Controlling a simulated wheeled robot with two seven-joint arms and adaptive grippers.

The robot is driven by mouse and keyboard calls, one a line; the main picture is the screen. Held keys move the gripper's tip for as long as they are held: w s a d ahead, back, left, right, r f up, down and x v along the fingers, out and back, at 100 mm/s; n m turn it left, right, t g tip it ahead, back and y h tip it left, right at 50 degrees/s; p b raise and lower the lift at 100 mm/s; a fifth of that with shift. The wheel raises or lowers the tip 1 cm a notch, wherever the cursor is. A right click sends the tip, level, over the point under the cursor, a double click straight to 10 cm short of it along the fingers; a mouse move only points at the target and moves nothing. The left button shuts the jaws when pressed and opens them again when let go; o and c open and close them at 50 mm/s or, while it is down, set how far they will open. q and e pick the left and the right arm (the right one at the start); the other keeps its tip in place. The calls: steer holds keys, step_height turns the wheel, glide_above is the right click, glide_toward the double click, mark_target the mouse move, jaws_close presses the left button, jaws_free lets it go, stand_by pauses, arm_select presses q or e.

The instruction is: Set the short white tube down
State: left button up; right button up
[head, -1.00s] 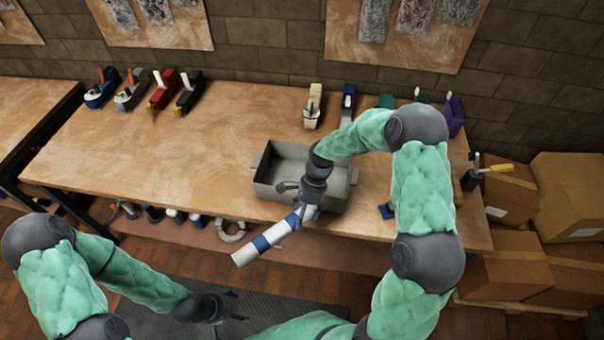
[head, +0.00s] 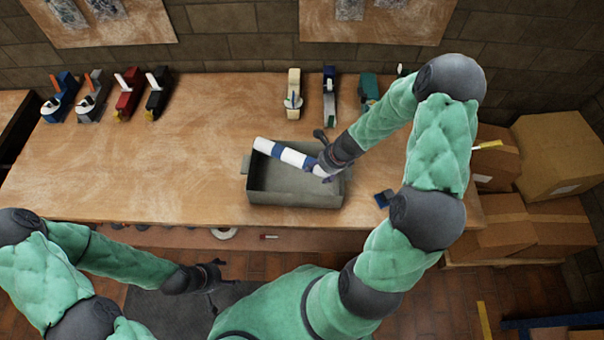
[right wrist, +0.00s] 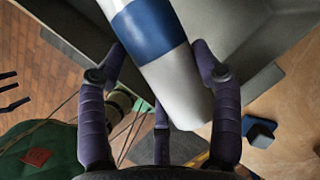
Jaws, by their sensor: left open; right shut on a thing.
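The short white tube (head: 285,154) has blue bands. My right gripper (head: 325,171) is shut on it near its right end. It lies slantwise over the grey open bin (head: 296,196), its far end pointing up and left toward the bin's back left corner. I cannot tell whether it touches the bin. In the right wrist view the tube (right wrist: 158,50) runs between the fingers of my right gripper (right wrist: 165,75), with bin walls behind it. My left gripper (head: 215,274) is open and empty, low in front of the table.
The wooden table (head: 150,170) has wide free room left of the bin. Several hand tools stand along its back, including a red one (head: 128,95). Cardboard boxes (head: 545,160) are stacked at the right.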

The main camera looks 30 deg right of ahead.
steer(key=f+b, duration=0.1)
steer(key=f, duration=0.1)
steer(key=f+b, duration=0.1)
steer(key=f, duration=0.1)
steer(key=f+b, duration=0.1)
steer(key=f, duration=0.1)
steer(key=shift+s+b, duration=0.25)
steer(key=shift+b, duration=0.15)
steer(key=shift+f+b, duration=0.9)
steer(key=shift+f, duration=0.6)
steer(key=shift+f+b, duration=0.4)
steer(key=shift+f, duration=0.2)
